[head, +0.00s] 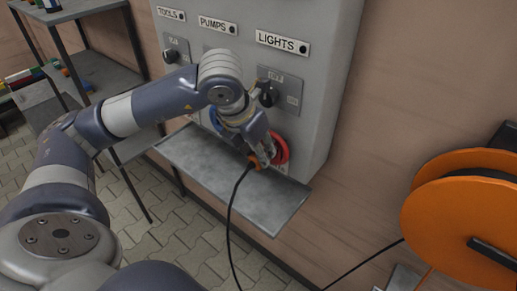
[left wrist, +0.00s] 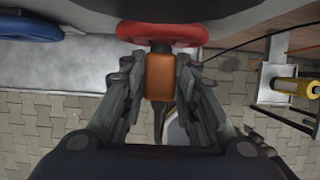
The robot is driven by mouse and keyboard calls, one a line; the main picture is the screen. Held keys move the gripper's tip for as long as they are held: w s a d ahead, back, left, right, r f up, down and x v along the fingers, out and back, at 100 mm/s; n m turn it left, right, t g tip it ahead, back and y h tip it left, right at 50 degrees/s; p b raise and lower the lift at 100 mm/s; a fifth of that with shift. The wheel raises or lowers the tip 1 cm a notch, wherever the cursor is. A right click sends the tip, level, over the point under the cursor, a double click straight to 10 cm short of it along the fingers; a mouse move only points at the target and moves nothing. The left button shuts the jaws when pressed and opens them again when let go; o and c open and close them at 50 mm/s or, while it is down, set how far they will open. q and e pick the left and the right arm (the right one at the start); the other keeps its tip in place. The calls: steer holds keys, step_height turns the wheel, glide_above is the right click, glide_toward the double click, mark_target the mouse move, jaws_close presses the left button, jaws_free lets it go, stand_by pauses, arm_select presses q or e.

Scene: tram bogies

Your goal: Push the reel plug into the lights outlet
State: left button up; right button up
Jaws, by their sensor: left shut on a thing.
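My left gripper (head: 265,157) is shut on the orange reel plug (head: 255,163) in front of the grey panel. In the left wrist view the plug (left wrist: 160,78) sits between the two fingers, its dark front end against or just at the red round outlet (left wrist: 163,33). I cannot tell how deep it sits. The red outlet also shows in the head view (head: 281,149), under the LIGHTS sign (head: 283,43), partly hidden by the gripper. A black cable hangs from the plug. The orange cable reel (head: 455,220) stands at the right. My right gripper is not in view.
A blue outlet (left wrist: 28,27) is left of the red one. A grey metal shelf (head: 225,175) juts out below the outlets. Switches (head: 267,96) sit above them. A rack (head: 95,70) stands at the left. A yellow cylinder (left wrist: 298,87) shows at the right in the wrist view.

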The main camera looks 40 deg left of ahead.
arm_select(q)
steer(key=shift+b, duration=0.3)
steer(key=shift+w, duration=0.45)
stand_by(0.4)
steer(key=o, duration=1.1)
steer(key=shift+c, duration=0.2)
steer(key=v, duration=1.2)
